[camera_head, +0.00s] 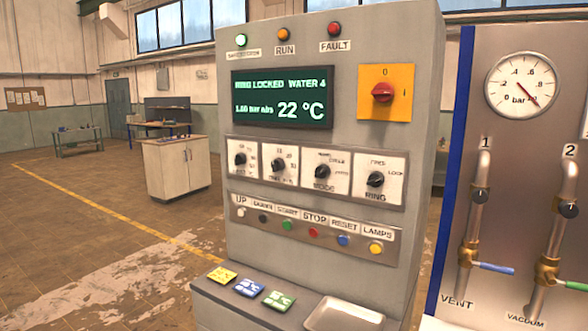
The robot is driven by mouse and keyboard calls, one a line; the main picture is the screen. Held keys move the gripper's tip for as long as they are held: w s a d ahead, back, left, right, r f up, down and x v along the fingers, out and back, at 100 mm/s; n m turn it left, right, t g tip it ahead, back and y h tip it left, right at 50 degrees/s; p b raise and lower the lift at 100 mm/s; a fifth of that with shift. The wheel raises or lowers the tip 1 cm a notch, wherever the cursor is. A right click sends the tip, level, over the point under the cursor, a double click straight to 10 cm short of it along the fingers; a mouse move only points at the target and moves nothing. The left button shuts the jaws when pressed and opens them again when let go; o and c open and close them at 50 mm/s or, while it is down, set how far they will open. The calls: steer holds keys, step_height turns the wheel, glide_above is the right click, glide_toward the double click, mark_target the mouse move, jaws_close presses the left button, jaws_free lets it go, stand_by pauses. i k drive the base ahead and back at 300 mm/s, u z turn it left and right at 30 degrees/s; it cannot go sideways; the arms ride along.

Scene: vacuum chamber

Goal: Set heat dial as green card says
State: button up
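A grey control cabinet (336,60) stands in the middle of the view. It has a row of black knobs on white plates. The leftmost knob (240,159) has a blurred label, which may read HEAT; its setting is too small to read surely. A green card (279,299) lies on the cabinet's lower ledge, rightmost of the cards. It carries white marks too small to make out. My gripper is not in view.
A blue card (249,287), a yellow card (222,274) and a metal tray (343,315) share the ledge. The display (282,98) reads 22 °C. Coloured buttons (313,232) run below the knobs. A pipe panel (520,150) stands at right. The floor at left is open.

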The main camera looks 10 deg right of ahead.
mark_target(240, 159)
steer(key=k, duration=0.65)
steer(key=u, duration=0.3)
steer(key=i, duration=0.5)
steer(key=u, duration=0.8)
steer(key=i, duration=0.6)
steer(key=u, duration=0.35)
steer(key=i, duration=1.4)
steer(key=z, duration=0.25)
